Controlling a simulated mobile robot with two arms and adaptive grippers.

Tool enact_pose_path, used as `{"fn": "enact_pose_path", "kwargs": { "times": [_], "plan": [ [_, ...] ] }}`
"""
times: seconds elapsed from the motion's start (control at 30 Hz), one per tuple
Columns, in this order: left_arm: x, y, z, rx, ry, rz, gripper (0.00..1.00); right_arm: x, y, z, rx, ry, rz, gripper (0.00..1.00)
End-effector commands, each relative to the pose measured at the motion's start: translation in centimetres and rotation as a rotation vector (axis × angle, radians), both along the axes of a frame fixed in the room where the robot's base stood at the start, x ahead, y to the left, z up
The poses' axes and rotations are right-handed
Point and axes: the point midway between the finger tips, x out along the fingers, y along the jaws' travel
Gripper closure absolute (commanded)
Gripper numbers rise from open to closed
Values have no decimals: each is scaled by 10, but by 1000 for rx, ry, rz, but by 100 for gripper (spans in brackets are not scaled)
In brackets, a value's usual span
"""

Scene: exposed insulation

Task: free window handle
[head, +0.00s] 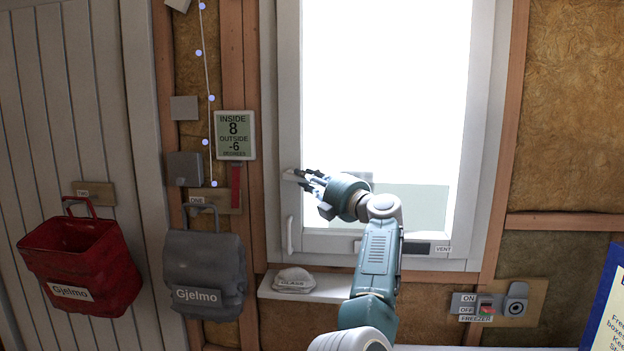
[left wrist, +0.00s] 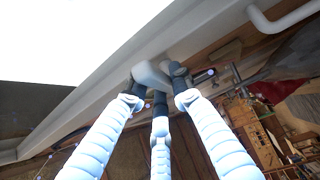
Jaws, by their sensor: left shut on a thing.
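The white window (head: 290,90) has a pale handle (head: 291,175) on the left side of its frame. My left gripper (head: 308,181) reaches it from the right, and its dark fingertips are shut on the handle. In the left wrist view the three fingers (left wrist: 158,84) close around the pale rounded handle (left wrist: 150,73), which partly hides behind the fingertips. A second white bar handle (head: 290,236) sits upright lower on the frame, apart from the gripper; it also shows in the left wrist view (left wrist: 284,22). My right gripper is not in view.
A vent (head: 418,248) is at the window's bottom. A sill (head: 330,288) holds a pale cloth-like item labelled "GLASS" (head: 293,280). A grey bag (head: 204,270) and red bag (head: 75,260) hang at left. A switch panel (head: 487,302) is at lower right.

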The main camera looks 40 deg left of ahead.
Motion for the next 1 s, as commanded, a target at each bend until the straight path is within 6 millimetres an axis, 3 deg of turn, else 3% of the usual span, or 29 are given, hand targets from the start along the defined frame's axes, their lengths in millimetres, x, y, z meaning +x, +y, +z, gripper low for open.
{"fn": "enact_pose_path", "kwargs": {
  "times": [0.03, 0.3, 0.9, 0.93, 1.0],
  "plan": [
    [0, 0, 8, -24, -17, -1, 100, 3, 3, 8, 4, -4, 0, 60],
    [0, 2, 11, -118, -73, 1, 100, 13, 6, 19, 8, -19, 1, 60],
    [-1, 3, 12, -151, -97, 1, 100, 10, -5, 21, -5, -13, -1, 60],
    [-1, 3, 12, -150, -98, 2, 75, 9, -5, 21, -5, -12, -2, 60],
    [-1, 3, 11, -150, -97, 2, 69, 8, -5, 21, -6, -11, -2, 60]
  ]
}}
